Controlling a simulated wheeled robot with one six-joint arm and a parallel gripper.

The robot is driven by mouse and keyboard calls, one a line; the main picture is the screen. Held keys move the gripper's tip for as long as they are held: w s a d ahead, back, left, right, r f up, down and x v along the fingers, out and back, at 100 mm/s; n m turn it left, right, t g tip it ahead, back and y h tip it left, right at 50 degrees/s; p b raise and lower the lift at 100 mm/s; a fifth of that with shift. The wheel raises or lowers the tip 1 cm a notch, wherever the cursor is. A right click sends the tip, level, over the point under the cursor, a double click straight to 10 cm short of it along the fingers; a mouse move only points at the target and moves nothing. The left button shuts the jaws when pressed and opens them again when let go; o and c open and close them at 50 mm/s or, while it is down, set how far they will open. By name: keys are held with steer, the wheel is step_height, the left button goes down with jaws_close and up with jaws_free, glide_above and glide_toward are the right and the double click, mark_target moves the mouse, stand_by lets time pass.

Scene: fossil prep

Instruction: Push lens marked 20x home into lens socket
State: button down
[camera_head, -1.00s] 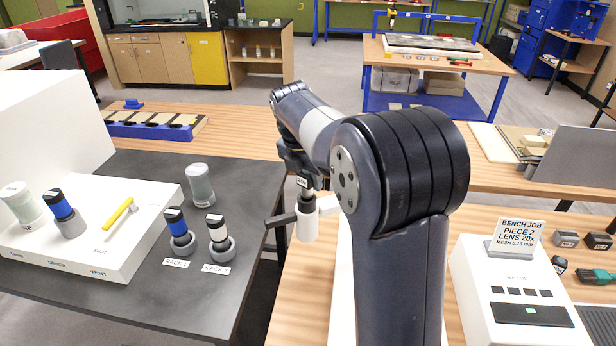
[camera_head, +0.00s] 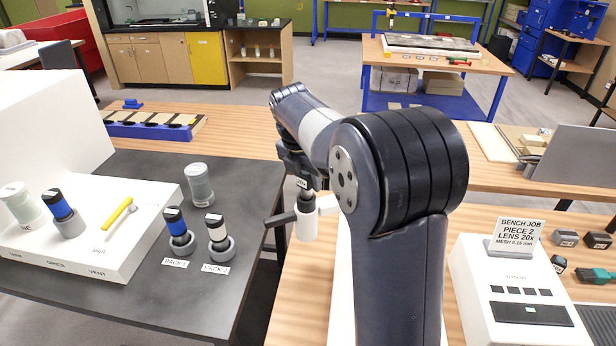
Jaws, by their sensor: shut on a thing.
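My gripper (camera_head: 299,166) is at the end of my arm, above a white upright cylinder (camera_head: 307,225) that looks like the lens socket. It is shut on a dark lens (camera_head: 305,200) with a small pale label near its top; the marking is too small to read. The lens is upright, in line with the cylinder, and its lower end meets or enters the cylinder's top. How deep it sits cannot be told. My arm hides part of the socket's mount on the right. The fingers are small and partly hidden.
A dark handle (camera_head: 281,219) juts left from the cylinder. A sign (camera_head: 519,236) reading "LENS 20x" stands on a white box at right.

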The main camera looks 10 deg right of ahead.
steer(key=shift+f+b, duration=0.35)
steer(key=shift+f, duration=0.8)
steer(key=shift+s+f, duration=0.1)
steer(key=shift+f, duration=0.15)
steer(key=shift+r, duration=0.1)
steer(key=shift+r+p, duration=0.6)
steer(key=shift+r, duration=0.95)
